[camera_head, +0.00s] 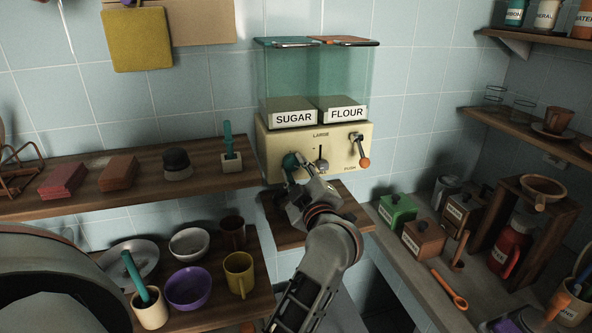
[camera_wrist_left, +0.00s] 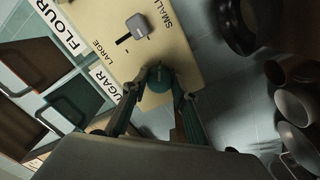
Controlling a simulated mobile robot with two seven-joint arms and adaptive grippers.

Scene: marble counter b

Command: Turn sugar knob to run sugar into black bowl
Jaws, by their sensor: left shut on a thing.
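The dispenser (camera_head: 273,148) has a clear bin labelled SUGAR on the left and one labelled FLOUR on the right. The teal sugar knob (camera_head: 289,160) is on the left of its cream front panel. My left gripper (camera_head: 297,170) is shut on this knob. In the left wrist view, the knob (camera_wrist_left: 159,76) shows between the fingertips (camera_wrist_left: 160,88). A dark, round, bowl-like thing (camera_wrist_left: 240,28) shows below the panel in that view; I cannot tell for certain that it is the black bowl. In the head view my arm hides part of the area under the dispenser.
The grey slider (camera_head: 320,164) and orange-tipped flour knob (camera_head: 362,160) are right of the sugar knob. The lower left shelf holds a purple bowl (camera_head: 188,287), a white bowl (camera_head: 189,243) and a yellow mug (camera_head: 239,272). Green and brown boxes (camera_head: 397,209) stand on the right counter.

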